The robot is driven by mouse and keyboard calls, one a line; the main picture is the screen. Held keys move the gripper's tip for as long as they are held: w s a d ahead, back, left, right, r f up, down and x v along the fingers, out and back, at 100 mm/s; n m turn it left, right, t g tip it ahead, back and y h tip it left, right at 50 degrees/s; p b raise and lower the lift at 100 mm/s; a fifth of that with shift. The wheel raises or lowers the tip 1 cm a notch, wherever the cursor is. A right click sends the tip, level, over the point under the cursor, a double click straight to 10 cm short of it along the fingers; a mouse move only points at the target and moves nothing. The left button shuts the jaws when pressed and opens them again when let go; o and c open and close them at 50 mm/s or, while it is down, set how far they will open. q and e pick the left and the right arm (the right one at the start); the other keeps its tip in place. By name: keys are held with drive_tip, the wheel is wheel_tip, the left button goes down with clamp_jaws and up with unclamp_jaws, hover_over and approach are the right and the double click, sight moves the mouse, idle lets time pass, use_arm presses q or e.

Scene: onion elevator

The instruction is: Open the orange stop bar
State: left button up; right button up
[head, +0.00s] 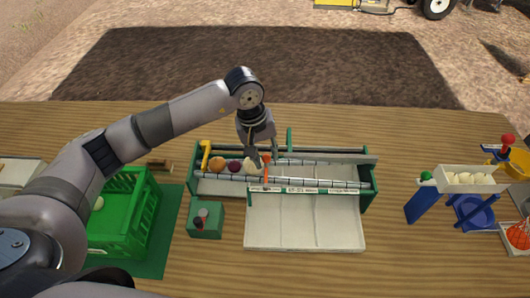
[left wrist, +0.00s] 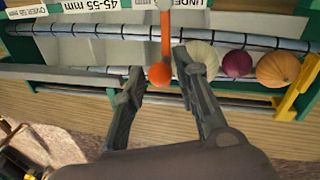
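The orange stop bar (head: 265,174) stands upright across the roller track of the green sorting machine (head: 256,208), with an orange ball knob at its top. In the left wrist view the bar (left wrist: 166,35) and its knob (left wrist: 160,74) show between the finger lines. My left gripper (head: 263,155) is open above the track at the bar. In the left wrist view its two fingers (left wrist: 160,64) stand on either side of the knob, with gaps visible. A white onion (head: 251,165), a purple onion (head: 234,166) and an orange-brown onion (head: 217,164) lie in a row left of the bar. My right gripper is out of view.
A yellow handle (head: 205,155) stands at the machine's left end. A green crate (head: 128,207) and a small green box with controls (head: 205,231) are on the left. A white tray of pale pieces (head: 468,180) and a blue stand are on the right. White output trays lie in front.

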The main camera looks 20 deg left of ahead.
use_arm(q)
clamp_jaws()
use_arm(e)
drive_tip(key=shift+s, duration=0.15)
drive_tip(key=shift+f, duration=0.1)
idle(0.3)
